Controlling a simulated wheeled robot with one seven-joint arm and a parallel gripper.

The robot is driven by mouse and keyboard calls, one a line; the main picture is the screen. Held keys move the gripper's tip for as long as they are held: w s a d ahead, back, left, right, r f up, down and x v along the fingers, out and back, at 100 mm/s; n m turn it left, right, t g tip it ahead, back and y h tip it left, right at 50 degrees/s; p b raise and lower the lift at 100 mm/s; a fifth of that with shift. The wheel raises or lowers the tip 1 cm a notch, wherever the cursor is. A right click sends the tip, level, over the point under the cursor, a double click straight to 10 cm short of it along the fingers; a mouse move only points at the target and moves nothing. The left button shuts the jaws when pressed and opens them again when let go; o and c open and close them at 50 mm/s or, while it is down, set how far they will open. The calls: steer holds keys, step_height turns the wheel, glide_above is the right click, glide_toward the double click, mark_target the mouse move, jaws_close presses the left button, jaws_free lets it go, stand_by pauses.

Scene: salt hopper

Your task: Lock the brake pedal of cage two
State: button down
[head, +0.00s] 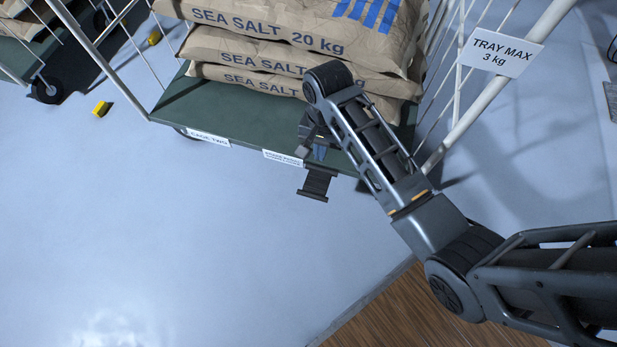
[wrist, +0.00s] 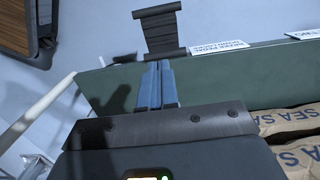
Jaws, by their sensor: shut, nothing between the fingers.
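Cage two has a green deck (head: 210,105) with a "CAGE TWO" label (head: 208,138) on its front edge. The dark brake pedal (head: 317,184) juts from that edge, beside a white brake pedal label (head: 283,158). The pedal also shows in the wrist view (wrist: 161,32), ahead of my fingers. My gripper (head: 320,152) is at the deck's front edge, just behind the pedal in the head view. Its blue fingers (wrist: 156,86) are together and empty. I cannot tell whether they touch the pedal, or how far down the pedal is.
Stacked sea salt bags (head: 290,60) fill the deck close behind my gripper. A pale cage post (head: 497,85) with a "TRAY MAX 3 kg" sign (head: 500,50) rises at right. The floor in front is clear.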

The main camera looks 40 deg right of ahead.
steer(key=shift+f, duration=0.1)
steer(key=b, duration=0.5)
glide_above(313, 196)
steer(key=w+d, duration=0.3)
steer(key=d, duration=0.1)
step_height(313, 196, down, 10)
steer(key=shift+r, duration=0.1)
steer(key=shift+s+a+f+b, duration=0.5)
steer(key=shift+a+f+b, duration=0.15)
steer(key=shift+f, duration=0.2)
steer(key=shift+s+a+f+b, duration=0.35)
steer(key=shift+s+a+f, duration=0.1)
steer(key=shift+a, duration=0.1)
steer(key=shift+a, duration=0.1)
steer(key=shift+s+a+f+t+h+p, duration=0.35)
steer(key=shift+h+p, duration=0.25)
steer(key=shift+p, duration=0.25)
steer(key=shift+s+a+f+t+h+p, duration=0.1)
steer(key=shift+a+f+t+h+p, duration=0.1)
steer(key=shift+f+t+h, duration=0.35)
steer(key=shift+a+f+t+h+p, duration=0.1)
steer(key=shift+f+t+h+p, duration=0.1)
steer(key=shift+f+h, duration=0.4)
steer(key=shift+s+a+f+y, duration=0.15)
steer(key=shift+f+y, duration=0.1)
steer(key=shift+f, duration=0.85)
